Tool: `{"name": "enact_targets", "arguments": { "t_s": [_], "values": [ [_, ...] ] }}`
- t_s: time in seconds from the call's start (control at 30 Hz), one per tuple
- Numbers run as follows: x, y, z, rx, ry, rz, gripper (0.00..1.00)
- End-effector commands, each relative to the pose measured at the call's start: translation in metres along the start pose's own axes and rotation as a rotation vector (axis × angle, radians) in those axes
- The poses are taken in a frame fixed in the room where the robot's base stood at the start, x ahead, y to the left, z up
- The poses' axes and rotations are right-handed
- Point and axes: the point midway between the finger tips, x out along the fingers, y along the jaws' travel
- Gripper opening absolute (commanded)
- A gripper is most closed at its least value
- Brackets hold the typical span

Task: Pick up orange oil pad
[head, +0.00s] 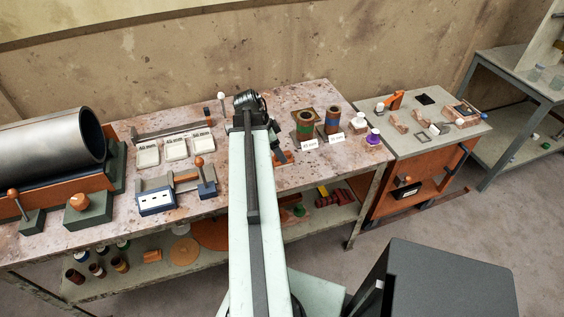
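I cannot tell for certain which thing is the orange oil pad. An orange rounded piece (78,201) sits on a dark green block at the left front of the workbench. Flat orange-brown discs (211,233) lie on the lower shelf, partly behind my arm. A small orange piece (279,158) shows just right of my arm on the bench top. My arm stretches over the middle of the workbench (300,98), its black end joint near the back edge. My gripper's fingers cannot be made out, so its opening and contents are unclear.
White trays (176,147), a blue-and-white box (156,201) and two brown cylinders (305,124) stand on the bench. A dark box (435,280) stands at the front right.

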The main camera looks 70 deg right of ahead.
Motion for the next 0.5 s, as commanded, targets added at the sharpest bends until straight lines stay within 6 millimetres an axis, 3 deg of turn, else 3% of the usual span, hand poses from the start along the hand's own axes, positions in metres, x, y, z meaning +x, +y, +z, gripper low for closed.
{"name": "enact_targets", "arguments": {
  "t_s": [0.23, 0.5],
  "values": [
    [0.047, -0.002, 0.002, 0.001, 0.0, 0.0, 0.69],
    [0.046, -0.001, -0.001, 0.0, 0.0, 0.0, 0.66]
  ]
}}
